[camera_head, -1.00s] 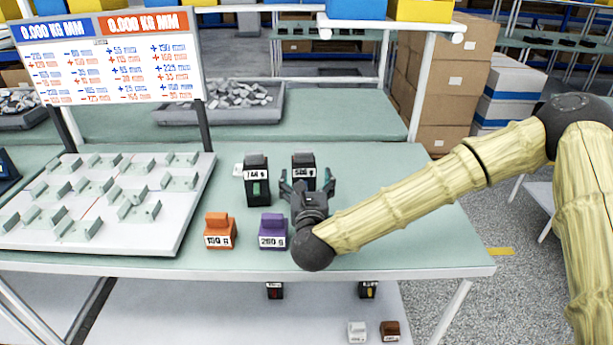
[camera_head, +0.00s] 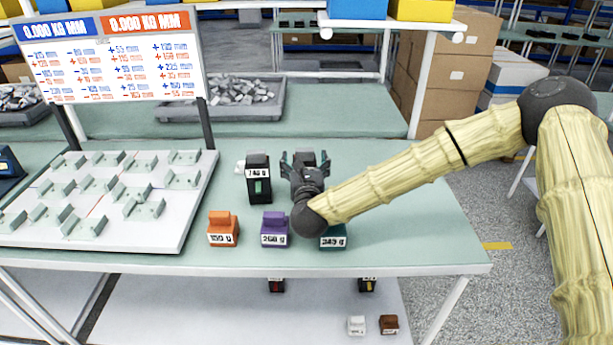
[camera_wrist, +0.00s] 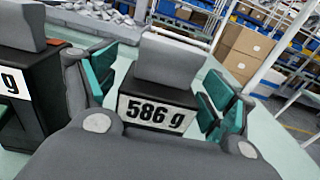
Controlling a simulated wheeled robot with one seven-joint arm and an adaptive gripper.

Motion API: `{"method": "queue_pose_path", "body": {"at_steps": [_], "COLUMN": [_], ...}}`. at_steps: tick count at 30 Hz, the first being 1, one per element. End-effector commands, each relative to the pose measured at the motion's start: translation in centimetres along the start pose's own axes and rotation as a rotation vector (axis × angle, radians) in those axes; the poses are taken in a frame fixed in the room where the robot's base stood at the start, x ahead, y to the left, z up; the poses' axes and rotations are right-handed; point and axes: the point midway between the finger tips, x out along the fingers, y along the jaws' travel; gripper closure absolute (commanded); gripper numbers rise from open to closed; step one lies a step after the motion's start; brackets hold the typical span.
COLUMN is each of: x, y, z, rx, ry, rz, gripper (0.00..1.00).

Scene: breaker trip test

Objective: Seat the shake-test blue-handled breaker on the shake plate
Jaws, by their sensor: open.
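A black breaker with a grey top (camera_head: 306,156), labelled 586 g, stands upright on the table, mostly hidden behind my gripper (camera_head: 303,165) in the head view. The wrist view shows this breaker (camera_wrist: 157,112) between my open teal-padded fingers (camera_wrist: 160,88), one on each side of its top. I cannot tell whether they touch it. Its handle colour is hidden, and no blue handle shows clearly. The white plate (camera_head: 110,231) with several grey clips, apparently the shake plate, lies at the left and carries no breaker.
A 744 g black breaker with a green handle (camera_head: 259,178) stands close left of my gripper. Orange (camera_head: 222,227), purple (camera_head: 274,229) and teal (camera_head: 333,238) blocks line the front. A sign board (camera_head: 121,62) rises behind the plate. The table's right side is clear.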

Motion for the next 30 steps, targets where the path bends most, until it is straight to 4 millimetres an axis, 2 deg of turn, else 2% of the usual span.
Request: {"method": "queue_pose_path", "body": {"at_steps": [2, 16, 25, 30], "x": [0.0, -0.1, 0.0, 0.0], "y": [0.0, -0.1, 0.0, 0.0], "z": [0.0, 0.0, 0.3, 1.6], "rx": [0.0, 0.0, 0.001, 0.002], "ry": [0.0, 0.0, -0.002, -0.004], "rz": [0.0, -0.001, -0.001, -0.001], "gripper": [0.16, 1.0, 1.0, 1.0]}}
